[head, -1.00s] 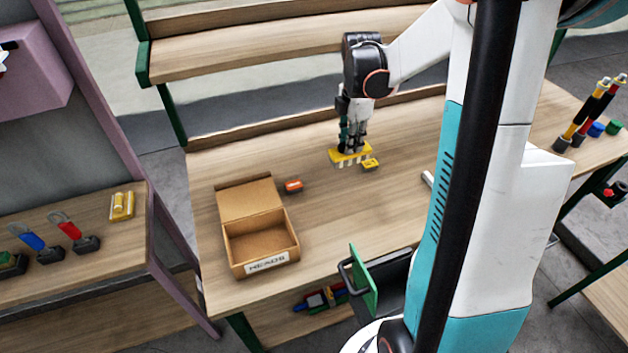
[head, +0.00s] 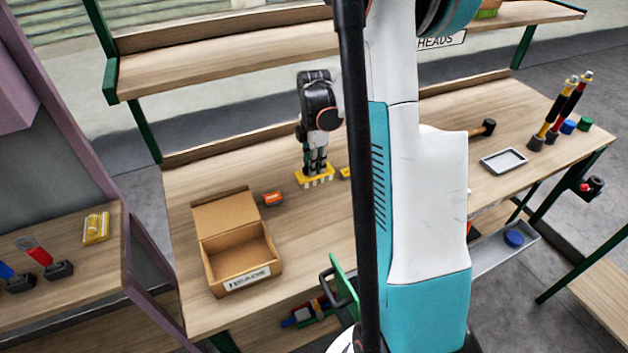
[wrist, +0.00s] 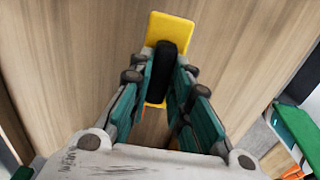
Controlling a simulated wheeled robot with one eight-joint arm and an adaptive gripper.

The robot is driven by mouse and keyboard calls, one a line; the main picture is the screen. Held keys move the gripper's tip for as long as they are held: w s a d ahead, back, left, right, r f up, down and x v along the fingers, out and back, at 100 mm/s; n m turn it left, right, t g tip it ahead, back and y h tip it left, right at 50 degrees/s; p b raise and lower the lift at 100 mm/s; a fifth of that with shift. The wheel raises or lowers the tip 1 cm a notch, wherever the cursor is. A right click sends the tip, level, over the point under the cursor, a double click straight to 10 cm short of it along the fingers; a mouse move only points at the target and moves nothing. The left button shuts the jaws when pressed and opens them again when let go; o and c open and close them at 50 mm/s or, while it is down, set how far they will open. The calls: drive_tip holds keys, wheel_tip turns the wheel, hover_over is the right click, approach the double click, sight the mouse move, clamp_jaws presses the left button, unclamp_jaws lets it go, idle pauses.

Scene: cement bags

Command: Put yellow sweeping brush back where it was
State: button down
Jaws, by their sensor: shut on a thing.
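The yellow sweeping brush (head: 321,179) has a flat yellow head with pale bristles pointing down. My gripper (head: 315,166) is above it, shut on its dark handle part. In the wrist view the yellow head (wrist: 171,28) shows beyond the fingers, and a black piece stands between them. The brush is over the wooden table, behind and right of the orange block; I cannot tell whether the bristles touch the wood. A small yellow block (head: 345,173) lies just right of it, partly hidden by my arm.
An open cardboard box (head: 240,262) labelled HEADS and an orange block (head: 273,199) are on the table's left. A grey tray (head: 503,161), a dark-headed tool (head: 487,127) and upright handles (head: 556,108) are at the right. A raised shelf (head: 220,60) runs behind.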

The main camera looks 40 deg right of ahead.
sight(314, 178)
drive_tip(key=shift+f+b, duration=0.55)
drive_tip(key=shift+f, duration=2.25)
drive_tip(key=shift+f, duration=0.2)
drive_tip(key=c, duration=1.5)
unclamp_jaws()
drive_tip(key=shift+r, duration=0.15)
wheel_tip(314, 178, up, 12)
drive_tip(key=shift+r+p, duration=0.1)
drive_tip(key=shift+p, duration=1.15)
